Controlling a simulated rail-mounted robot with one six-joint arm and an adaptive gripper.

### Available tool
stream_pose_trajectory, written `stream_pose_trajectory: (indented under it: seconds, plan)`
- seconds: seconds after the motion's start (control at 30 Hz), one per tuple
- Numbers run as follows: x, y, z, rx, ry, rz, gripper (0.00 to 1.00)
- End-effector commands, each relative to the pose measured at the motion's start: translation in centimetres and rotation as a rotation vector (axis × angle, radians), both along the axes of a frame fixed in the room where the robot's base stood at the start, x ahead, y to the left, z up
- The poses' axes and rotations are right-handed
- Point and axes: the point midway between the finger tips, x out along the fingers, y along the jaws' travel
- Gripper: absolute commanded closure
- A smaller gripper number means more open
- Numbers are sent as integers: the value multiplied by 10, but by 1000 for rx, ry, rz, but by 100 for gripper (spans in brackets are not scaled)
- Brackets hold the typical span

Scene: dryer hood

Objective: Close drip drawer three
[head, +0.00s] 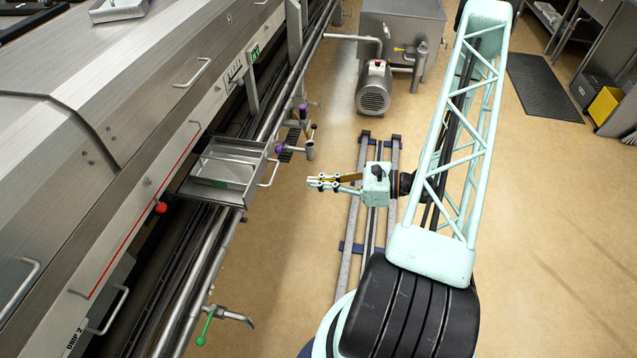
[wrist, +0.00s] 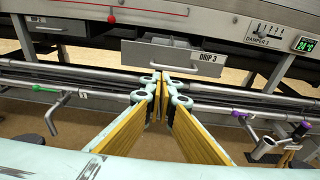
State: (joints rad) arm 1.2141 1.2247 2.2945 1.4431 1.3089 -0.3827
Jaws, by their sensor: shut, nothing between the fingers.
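Drip drawer three (head: 228,170) is a shallow metal tray pulled out of the long steel hood, with a bar handle on its front. In the wrist view its front panel (wrist: 172,57), labelled "DRIP 3", faces me with the handle across it. My gripper (head: 312,184) is in the open space to the right of the drawer, apart from the handle and pointing towards it. In the wrist view my gripper (wrist: 160,88) has its fingertips together, just below the drawer front in the picture. It is shut and holds nothing.
Steel pipes (head: 192,272) run along the hood below the drawer. A green-handled valve (head: 210,318) sticks out nearer me, and purple-knobbed valves (head: 302,112) beyond the drawer. Another drawer, labelled "DRIP 2" (head: 73,340), is at the lower left. A motor (head: 374,88) stands on the floor beyond.

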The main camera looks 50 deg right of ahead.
Motion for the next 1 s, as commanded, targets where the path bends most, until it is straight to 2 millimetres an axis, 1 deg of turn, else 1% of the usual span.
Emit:
stream_pose_trajectory:
  seconds: [1.0]
  plan:
    - [68,45,-16,0,0,2,100]
